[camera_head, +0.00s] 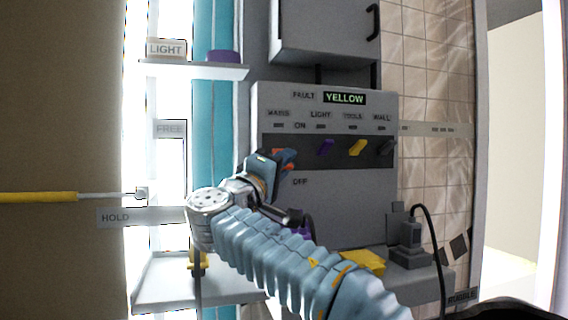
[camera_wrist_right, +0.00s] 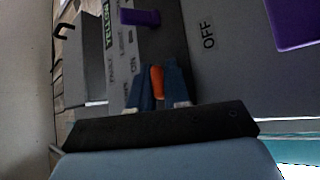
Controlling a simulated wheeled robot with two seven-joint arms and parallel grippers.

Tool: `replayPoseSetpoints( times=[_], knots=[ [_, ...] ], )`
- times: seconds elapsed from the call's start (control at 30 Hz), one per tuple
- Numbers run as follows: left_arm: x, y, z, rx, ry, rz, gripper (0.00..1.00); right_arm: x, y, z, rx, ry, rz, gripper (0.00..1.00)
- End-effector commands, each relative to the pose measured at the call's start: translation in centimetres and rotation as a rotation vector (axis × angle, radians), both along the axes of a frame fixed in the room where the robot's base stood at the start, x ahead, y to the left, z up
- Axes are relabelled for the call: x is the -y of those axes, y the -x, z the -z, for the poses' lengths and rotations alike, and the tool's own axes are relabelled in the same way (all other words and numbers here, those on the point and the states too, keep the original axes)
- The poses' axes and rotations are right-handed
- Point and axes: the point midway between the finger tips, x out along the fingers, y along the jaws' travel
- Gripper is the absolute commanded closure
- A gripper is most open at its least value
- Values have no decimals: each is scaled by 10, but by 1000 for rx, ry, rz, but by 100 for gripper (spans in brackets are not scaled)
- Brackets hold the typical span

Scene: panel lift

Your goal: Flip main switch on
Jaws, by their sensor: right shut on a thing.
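The grey switch panel (camera_head: 345,205) carries a row of levers under the labels MAINS, LIGHT, TOOLS and WALL, with ON above and OFF below. The orange-red main switch lever (camera_head: 279,152) is at the left end, under MAINS, partly hidden by my right gripper (camera_head: 285,160). In the right wrist view the orange lever (camera_wrist_right: 157,82) stands between the two blue fingertips, and my right gripper (camera_wrist_right: 158,92) is shut on it. Its exact tilt is hard to tell. The display (camera_head: 345,98) reads YELLOW beside FAULT. My left gripper is out of view.
A grey cabinet (camera_head: 322,35) hangs above. A yellow block (camera_head: 362,262) and a grey corded device (camera_head: 411,246) are below. A yellow-handled rod (camera_head: 40,197) is at left.

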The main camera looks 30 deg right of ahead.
Motion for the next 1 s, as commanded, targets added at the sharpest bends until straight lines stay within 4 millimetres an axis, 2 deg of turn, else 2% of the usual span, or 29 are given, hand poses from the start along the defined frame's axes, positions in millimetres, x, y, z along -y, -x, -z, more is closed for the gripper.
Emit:
replayPoseSetpoints(
  times=[0.17, 0.37, 0.67, 0.8, 1.0],
  knots=[
    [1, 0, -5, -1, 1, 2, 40, 0, 1, -2, -22, -7, 1, 100],
    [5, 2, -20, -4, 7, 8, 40, -1, 2, -8, -110, -28, 0, 100],
    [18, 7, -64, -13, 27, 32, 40, -1, 5, -23, -356, -87, 0, 100],
    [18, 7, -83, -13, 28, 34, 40, -1, 5, -27, -486, -118, 1, 100],
    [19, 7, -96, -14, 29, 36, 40, -1, 4, -29, -664, -163, 0, 100]
  ],
)
